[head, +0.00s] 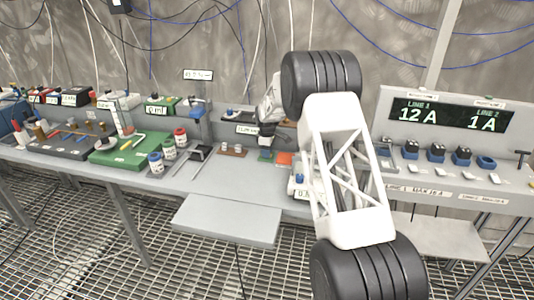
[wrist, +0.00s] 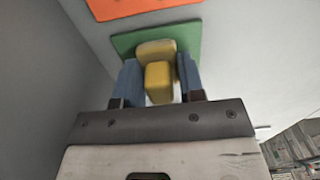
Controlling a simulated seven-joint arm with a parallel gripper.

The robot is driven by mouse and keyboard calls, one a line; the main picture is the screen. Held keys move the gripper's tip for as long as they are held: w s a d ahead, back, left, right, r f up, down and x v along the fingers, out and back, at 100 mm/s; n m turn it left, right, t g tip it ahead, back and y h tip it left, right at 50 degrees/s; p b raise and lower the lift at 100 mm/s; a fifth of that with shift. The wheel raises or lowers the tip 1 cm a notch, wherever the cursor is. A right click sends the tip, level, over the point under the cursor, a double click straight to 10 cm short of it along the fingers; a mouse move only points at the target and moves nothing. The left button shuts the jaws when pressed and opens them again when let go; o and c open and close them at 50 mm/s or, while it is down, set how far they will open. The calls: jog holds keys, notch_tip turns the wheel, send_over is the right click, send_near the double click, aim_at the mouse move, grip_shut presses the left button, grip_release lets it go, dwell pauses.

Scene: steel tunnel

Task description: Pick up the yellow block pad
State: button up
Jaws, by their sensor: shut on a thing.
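In the wrist view my gripper (wrist: 159,82) has its two blue-grey fingers on either side of the yellow block pad (wrist: 158,80). The fingers are shut on the pad. A second yellow piece (wrist: 155,48), or another part of the pad, shows just behind it. A green square mat (wrist: 122,42) lies behind and under the pad in the picture; I cannot tell whether the pad touches it.
An orange mat (wrist: 140,5) lies beyond the green one; it also shows in the head view (head: 284,159). A grey wall or panel stands close on the left in the wrist view. Capped bottles (head: 168,148) stand on the bench left of my arm. A display panel (head: 450,115) stands right.

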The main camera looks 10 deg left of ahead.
jog(key=shift+r, duration=0.15)
jog(key=shift+r, duration=4.85)
jog(key=o, duration=0.3)
jog(key=shift+c, duration=0.8)
jog(key=shift+d+r, duration=0.15)
jog(key=shift+d, duration=0.25)
jog(key=s+d+r+m, duration=0.4)
jog(key=d+r+m, duration=0.15)
jog(key=d, duration=0.85)
jog(key=s+d+r+m, duration=0.4)
jog(key=d+m, duration=0.2)
jog(key=d, duration=0.7)
jog(key=s+d+r+m, duration=0.5)
jog(key=d, duration=0.9)
jog(key=w+a+f+n, duration=0.3)
jog(key=a+f+n, duration=0.2)
jog(key=a+n, duration=0.3)
jog(key=w+a+f+n, duration=0.3)
jog(key=a+f+n, duration=0.2)
jog(key=a+n, duration=0.3)
jog(key=shift+a+f, duration=0.2)
jog(key=shift+a, duration=0.95)
